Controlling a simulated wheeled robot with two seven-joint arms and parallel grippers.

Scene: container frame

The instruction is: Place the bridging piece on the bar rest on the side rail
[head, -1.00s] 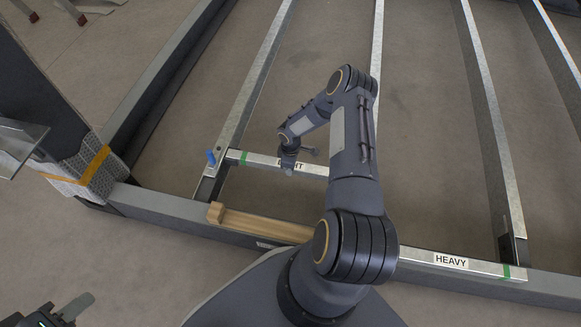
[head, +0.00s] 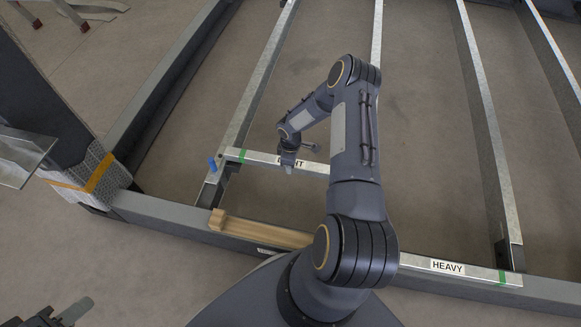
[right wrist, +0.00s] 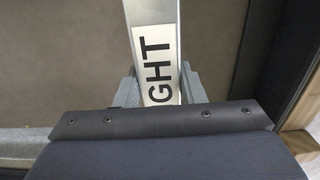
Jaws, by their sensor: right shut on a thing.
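The bridging piece, a pale metal bar labelled LIGHT (head: 260,158) with green tape near its left end, lies roughly level across the picture beyond the side rail (head: 160,209). My right gripper (head: 290,166) is shut on it near the label; the right wrist view shows the bar (right wrist: 155,40) between the two fingers (right wrist: 160,88). The bar rest, seemingly the wooden strip with a raised block at its left end (head: 265,232), sits on the side rail, nearer than the bar. My arm covers its right end. My left gripper (head: 68,314) is partly in view at bottom left, holding nothing visible.
A bar labelled HEAVY (head: 447,266) with green tape lies along the side rail at right. Long metal rails (head: 487,130) run away from it. A blue peg (head: 212,163) stands by the left rail. A padded, orange-strapped post (head: 92,180) stands at the left corner.

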